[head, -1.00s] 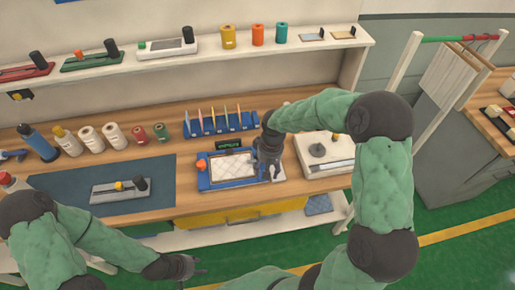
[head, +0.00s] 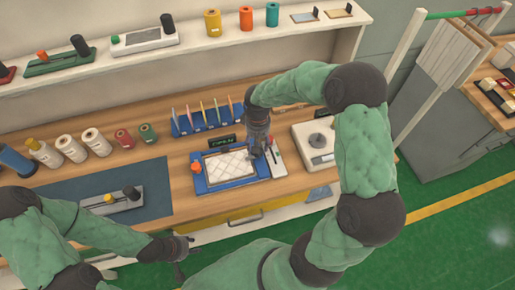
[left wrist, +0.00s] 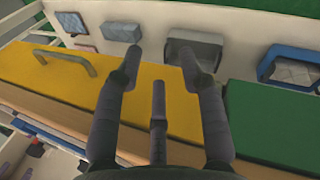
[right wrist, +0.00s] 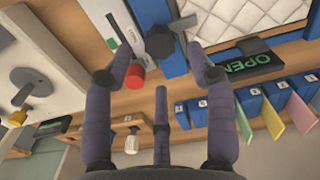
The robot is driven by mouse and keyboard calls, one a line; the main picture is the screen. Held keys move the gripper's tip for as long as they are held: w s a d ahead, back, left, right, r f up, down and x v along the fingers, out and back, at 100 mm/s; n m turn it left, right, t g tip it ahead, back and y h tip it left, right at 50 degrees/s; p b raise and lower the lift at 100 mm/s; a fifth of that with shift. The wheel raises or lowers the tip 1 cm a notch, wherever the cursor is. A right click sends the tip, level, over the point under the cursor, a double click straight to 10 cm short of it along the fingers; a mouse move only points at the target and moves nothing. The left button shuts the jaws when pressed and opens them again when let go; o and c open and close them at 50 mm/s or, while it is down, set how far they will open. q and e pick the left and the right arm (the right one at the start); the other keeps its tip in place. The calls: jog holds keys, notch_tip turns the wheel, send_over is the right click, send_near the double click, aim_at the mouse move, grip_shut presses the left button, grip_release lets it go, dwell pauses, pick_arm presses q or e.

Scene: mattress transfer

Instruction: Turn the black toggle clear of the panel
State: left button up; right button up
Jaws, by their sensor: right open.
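The white quilted panel (head: 230,165) lies in a blue frame (head: 205,188) on the bench. In the right wrist view the black toggle (right wrist: 160,43) sits on the frame beside the panel (right wrist: 245,15). In the head view this gripper (head: 256,155) hides the toggle. My left gripper (head: 180,247) is open and empty, low before the bench; its fingers show in the left wrist view (left wrist: 160,65).
A display (right wrist: 252,64) reads OPEN. A blue rack (head: 205,122) stands behind the frame. A narrow white holder with a red-topped item (right wrist: 135,76) lies right beside the frame. A white scale-like device (head: 318,145) stands further right. A yellow drawer front (left wrist: 75,80) faces my left gripper.

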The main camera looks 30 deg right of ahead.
jog(key=shift+f, duration=2.3)
grip_shut()
